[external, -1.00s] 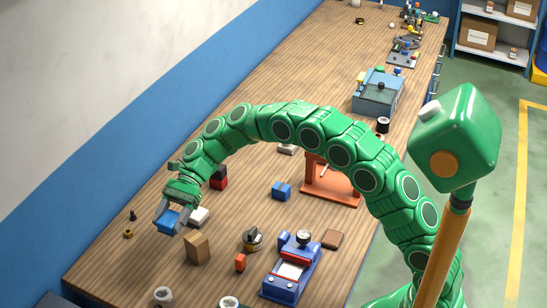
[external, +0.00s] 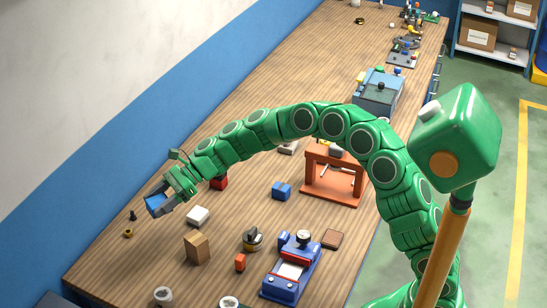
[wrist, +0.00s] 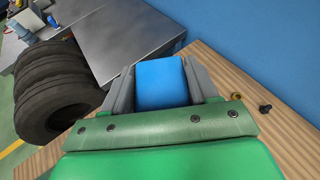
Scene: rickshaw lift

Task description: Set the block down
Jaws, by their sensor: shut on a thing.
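My gripper (external: 160,205) is over the near left part of the wooden workbench (external: 240,165). It is shut on a blue block (external: 154,201), and the green hand partly covers the block in the external view. In the wrist view the blue block (wrist: 160,80) sits between the two grey fingers (wrist: 160,88). The block looks tilted and seems clear of the bench top; how high I cannot tell.
A brass nut (external: 128,233) and a small black part (external: 133,215) lie left of the gripper. Dark tyres (wrist: 55,85) and a grey metal surface (wrist: 120,35) show in the wrist view.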

